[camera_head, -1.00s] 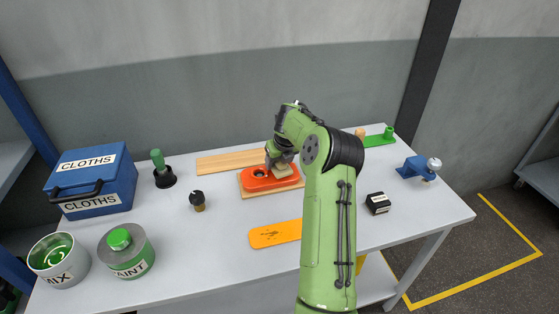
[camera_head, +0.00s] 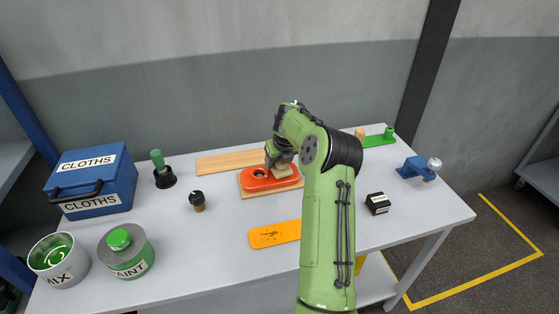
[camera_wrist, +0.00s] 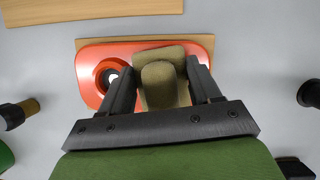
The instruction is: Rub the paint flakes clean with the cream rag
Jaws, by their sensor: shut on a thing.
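The cream rag (camera_wrist: 160,55) is a folded, brownish-cream pad between the fingers of my gripper (camera_wrist: 160,78) in the wrist view. My gripper is shut on it. The rag is at the right part of a red-orange plate (camera_wrist: 90,62) with a dark round hole; it appears to touch the plate. In the head view my gripper (camera_head: 281,160) is over this plate (camera_head: 258,182), with part of the rag (camera_head: 283,171) showing below it. Dark specks (camera_head: 270,235), perhaps the paint flakes, lie on an orange-yellow board (camera_head: 290,232) nearer the front. Any flakes under the rag are hidden.
A blue CLOTHS box (camera_head: 115,182), a MIX pot (camera_head: 62,275) and a PAINT can (camera_head: 138,262) stand at left. A dark-capped jar (camera_head: 197,201) is left of the plate. A wooden plank (camera_head: 225,162) lies behind. A black block (camera_head: 377,204) and blue vise (camera_head: 412,170) are at right.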

